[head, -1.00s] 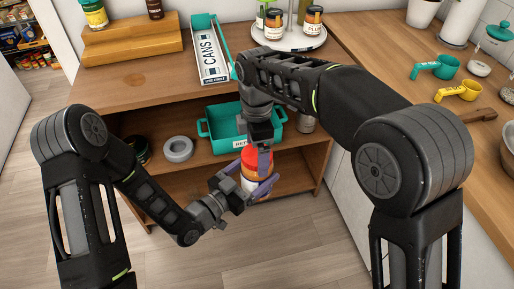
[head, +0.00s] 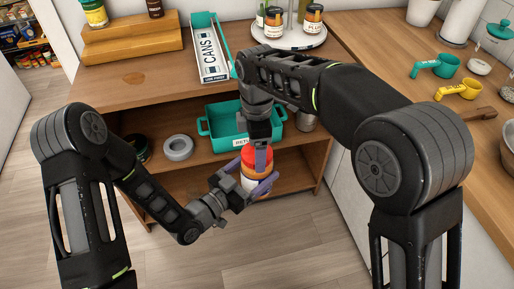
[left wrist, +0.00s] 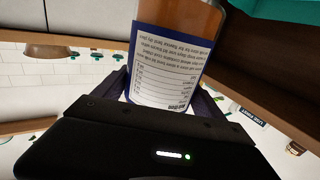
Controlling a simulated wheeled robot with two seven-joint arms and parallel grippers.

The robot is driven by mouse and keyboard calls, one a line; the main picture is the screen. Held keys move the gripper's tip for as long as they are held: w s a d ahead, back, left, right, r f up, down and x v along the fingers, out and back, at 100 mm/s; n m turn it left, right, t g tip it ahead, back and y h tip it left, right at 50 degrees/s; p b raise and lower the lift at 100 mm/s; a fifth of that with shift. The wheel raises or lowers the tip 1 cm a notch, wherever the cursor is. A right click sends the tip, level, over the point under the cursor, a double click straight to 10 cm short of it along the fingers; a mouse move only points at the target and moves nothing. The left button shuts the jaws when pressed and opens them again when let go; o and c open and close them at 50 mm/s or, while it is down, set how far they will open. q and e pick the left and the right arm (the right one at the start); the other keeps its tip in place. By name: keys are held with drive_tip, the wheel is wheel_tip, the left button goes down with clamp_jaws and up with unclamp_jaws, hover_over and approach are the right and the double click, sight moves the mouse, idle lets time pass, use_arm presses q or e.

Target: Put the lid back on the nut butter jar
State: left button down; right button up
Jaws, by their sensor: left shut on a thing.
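The nut butter jar (head: 247,183) has an orange-brown body and a white label. It is upright in front of the rack's lower shelf. My left gripper (head: 252,190) is shut around the jar's body. The left wrist view shows the jar's blue-edged label (left wrist: 170,65) close up between the fingers. The red lid (head: 249,155) is at the jar's top; whether it is seated or just above the rim I cannot tell. My right gripper (head: 261,158) points down at the lid, with one purple finger in front of it. Its other finger is hidden.
A teal bin (head: 224,126) stands on the shelf just behind. A grey ring (head: 178,148) and a dark can (head: 138,149) are to its left, and a metal-topped jar (head: 306,122) is to its right. The brown top shelf (head: 140,85) and wooden counter (head: 400,60) flank my arms.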

drive_tip(key=m, duration=0.6)
drive_tip(key=shift+m, duration=0.3)
drive_tip(key=m, duration=0.4)
drive_tip(key=shift+m, duration=0.4)
drive_tip(key=m, duration=0.5)
drive_tip(key=shift+w, duration=0.1)
drive_tip(key=m, duration=0.4)
drive_tip(key=shift+m, duration=0.3)
drive_tip(key=o, duration=1.5)
drive_tip(key=shift+r, duration=2.25)
drive_tip(key=shift+a, duration=0.1)
drive_tip(key=shift+c, duration=0.2)
